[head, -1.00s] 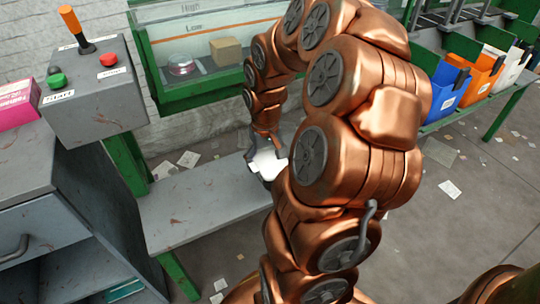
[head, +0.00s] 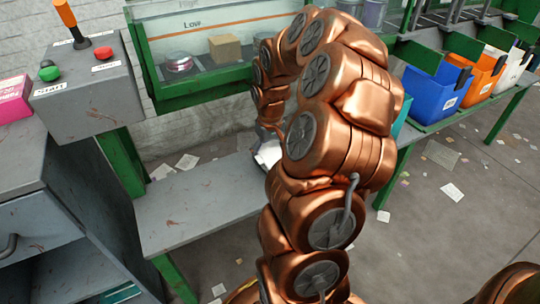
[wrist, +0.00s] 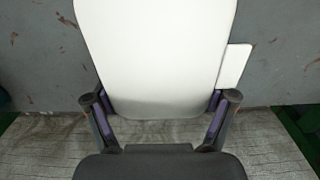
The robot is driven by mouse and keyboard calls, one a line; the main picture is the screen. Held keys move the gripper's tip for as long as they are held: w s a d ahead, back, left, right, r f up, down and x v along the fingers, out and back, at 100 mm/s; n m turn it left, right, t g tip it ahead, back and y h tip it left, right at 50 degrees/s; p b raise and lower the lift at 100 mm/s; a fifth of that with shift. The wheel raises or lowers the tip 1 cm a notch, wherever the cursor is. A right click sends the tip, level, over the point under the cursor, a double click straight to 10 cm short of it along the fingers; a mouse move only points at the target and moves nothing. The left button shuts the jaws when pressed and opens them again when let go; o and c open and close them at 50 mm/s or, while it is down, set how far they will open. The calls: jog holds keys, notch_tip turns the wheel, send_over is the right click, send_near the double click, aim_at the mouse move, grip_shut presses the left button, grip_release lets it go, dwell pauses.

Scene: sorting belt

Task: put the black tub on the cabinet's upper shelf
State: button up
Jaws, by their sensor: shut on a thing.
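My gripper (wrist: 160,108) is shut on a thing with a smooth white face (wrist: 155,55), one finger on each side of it. In the head view the same white thing (head: 268,153) shows in part beside my copper arm, above the far end of the grey bench. My arm hides most of it and the gripper there. No black surface of it shows clearly, so I cannot tell whether it is the black tub. The grey cabinet (head: 35,225) stands at the lower left, with a drawer and an open shelf space (head: 75,272) below.
A grey bench (head: 185,212) lies between the cabinet and my arm. A control box (head: 90,95) with a lever stands at the upper left beside a pink box (head: 14,100). Blue (head: 435,92), orange (head: 480,78) and white (head: 515,68) bins stand on the right. Paper scraps litter the floor.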

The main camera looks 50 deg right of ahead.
jog(key=shift+f, duration=0.1)
jog(key=o, duration=0.7)
notch_tip(320, 180, up, 11)
jog(key=p, duration=0.3)
jog(key=shift+r, duration=0.7)
jog(key=s+a+n+g, duration=0.1)
jog(key=s+a+n, duration=0.15)
jog(key=a, duration=0.75)
jog(key=s+a+n+g, duration=0.1)
jog(key=s+a, duration=0.3)
jog(key=a, duration=0.6)
jog(key=shift+n+g, duration=0.25)
jog(key=shift+g, duration=0.65)
jog(key=s+a, duration=0.3)
jog(key=s, duration=0.2)
jog(key=s+a+f, duration=0.1)
jog(key=s+a, duration=0.2)
jog(key=s, duration=0.2)
jog(key=s+a, duration=0.3)
jog(key=s, duration=0.2)
jog(key=shift+s+a+f, duration=0.2)
jog(key=shift+a+f, duration=0.05)
jog(key=shift+f, duration=0.15)
